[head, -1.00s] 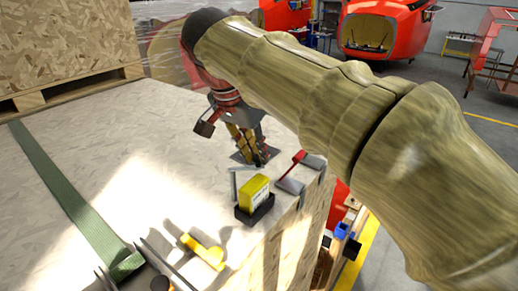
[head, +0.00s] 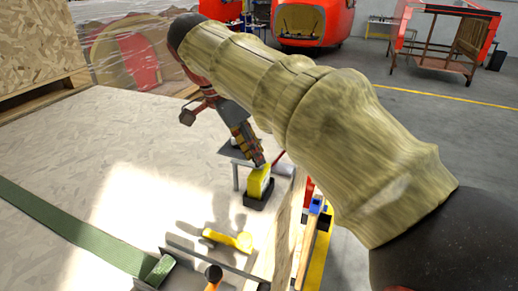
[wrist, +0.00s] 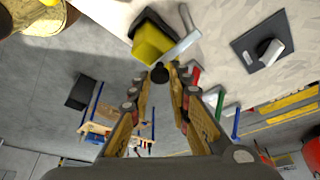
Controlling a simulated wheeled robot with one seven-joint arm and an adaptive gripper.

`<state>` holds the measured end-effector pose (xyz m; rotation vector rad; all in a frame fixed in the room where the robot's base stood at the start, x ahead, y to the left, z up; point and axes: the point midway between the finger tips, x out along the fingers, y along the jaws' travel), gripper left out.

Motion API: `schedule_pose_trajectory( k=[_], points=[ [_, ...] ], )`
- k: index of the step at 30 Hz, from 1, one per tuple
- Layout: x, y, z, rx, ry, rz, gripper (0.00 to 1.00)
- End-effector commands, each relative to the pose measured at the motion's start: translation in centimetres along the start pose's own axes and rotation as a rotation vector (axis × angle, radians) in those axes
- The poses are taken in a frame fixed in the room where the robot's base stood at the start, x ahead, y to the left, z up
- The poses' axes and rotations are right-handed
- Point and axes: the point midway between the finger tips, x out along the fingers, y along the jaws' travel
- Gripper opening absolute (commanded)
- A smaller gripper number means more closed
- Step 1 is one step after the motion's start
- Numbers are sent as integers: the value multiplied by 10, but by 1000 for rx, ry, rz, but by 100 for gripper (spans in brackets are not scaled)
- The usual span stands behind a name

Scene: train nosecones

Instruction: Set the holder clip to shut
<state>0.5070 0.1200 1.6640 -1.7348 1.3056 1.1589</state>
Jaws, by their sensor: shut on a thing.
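A yellow block (head: 260,181) sits upright in a black holder (head: 259,200) near the table's right edge. The block also shows in the wrist view (wrist: 153,42), with the black holder (wrist: 147,20) around its far side. A pale grey bar (wrist: 183,46), perhaps the holder's clip, crosses beside the block and runs toward a dark round knob (wrist: 159,73). My gripper (wrist: 165,77) is shut on this knob; its fingertips lie on either side of it. In the head view my gripper (head: 257,162) is just above and behind the block. The fingers partly hide the contact and the clip's exact angle.
A yellow tool (head: 228,239) lies on the table (head: 75,130) in front. A green strap (head: 65,226) crosses the left side. A dark plate (wrist: 262,42) with a white piece stands near the holder. The floor drops away right of the table edge.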

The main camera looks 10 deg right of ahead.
Motion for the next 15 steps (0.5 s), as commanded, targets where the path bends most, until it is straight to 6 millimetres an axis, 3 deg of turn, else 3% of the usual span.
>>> schedule_pose_trajectory(
  k=[15],
  points=[
    [-1,0,2,38,-2,15,0]
  ],
)
